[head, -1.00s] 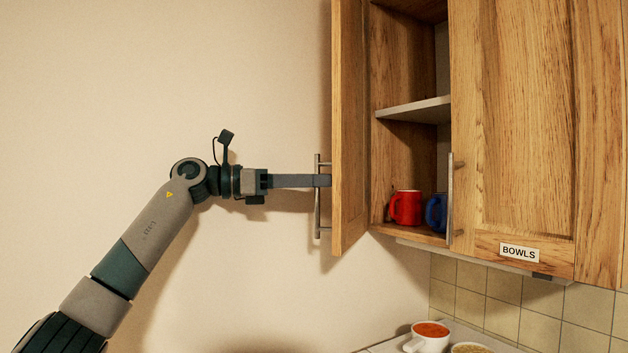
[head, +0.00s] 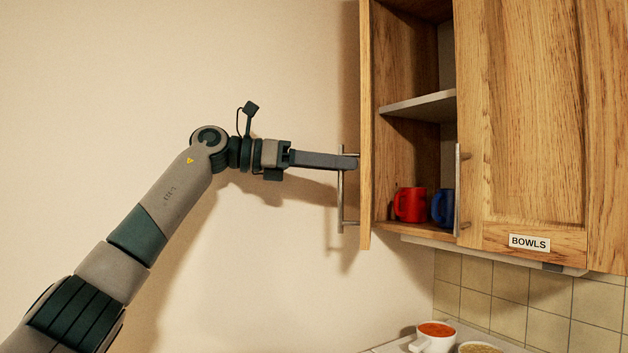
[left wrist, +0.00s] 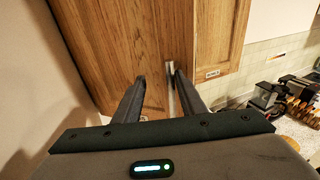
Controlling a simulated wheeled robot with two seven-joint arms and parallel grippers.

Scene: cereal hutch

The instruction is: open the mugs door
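The mugs door (head: 366,125) stands open at the left of the wall cupboard, seen nearly edge-on in the head view. Its bar handle (head: 341,205) is on its left-facing outer side. My left gripper (head: 352,162) reaches the handle's upper part from the left. In the left wrist view, the door's outer face (left wrist: 125,45) fills the upper middle. The two left fingers (left wrist: 160,78) are apart, with the handle (left wrist: 171,90) between them, close to the right finger. Contact cannot be told. A red mug (head: 410,204) and a blue mug (head: 443,207) stand inside. My right gripper is out of view.
The closed bowls door (head: 525,120), with its label (head: 529,243) and handle (head: 457,190), is to the right. Below, a white cup (head: 432,338) of red food stands beside another filled dish (head: 480,348). The wall left of the cupboard is bare.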

